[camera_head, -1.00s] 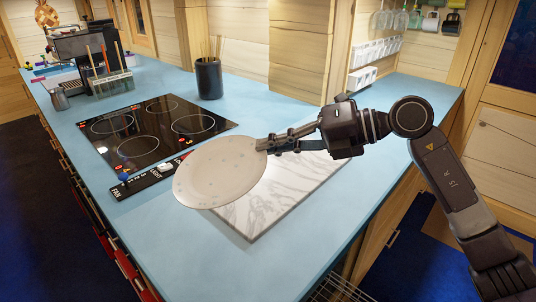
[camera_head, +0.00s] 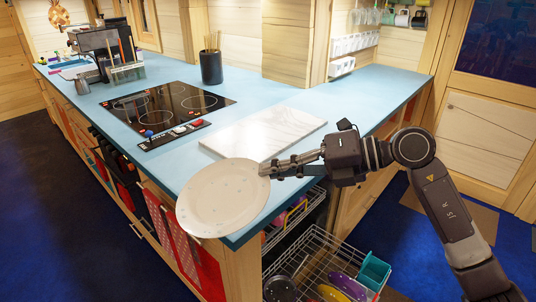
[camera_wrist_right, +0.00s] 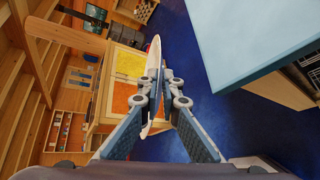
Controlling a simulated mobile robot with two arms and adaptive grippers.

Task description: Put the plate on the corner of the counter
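The round pale plate (camera_head: 222,200) is held at its right rim by my right gripper (camera_head: 270,169), which is shut on it. In the head view the plate covers the near corner of the blue counter (camera_head: 375,88). In the right wrist view the plate (camera_wrist_right: 153,75) shows nearly edge-on between the fingers of my right gripper (camera_wrist_right: 153,92). There the counter (camera_wrist_right: 250,45) lies to the right, with a gap of floor between it and the plate. My left gripper is not in view.
A white marble board (camera_head: 265,130) lies on the counter behind the plate. A black cooktop (camera_head: 165,106) and a dark utensil cup (camera_head: 211,68) are farther back. A pulled-out wire basket (camera_head: 318,265) with dishes is below, right of the corner. Blue floor is open at left.

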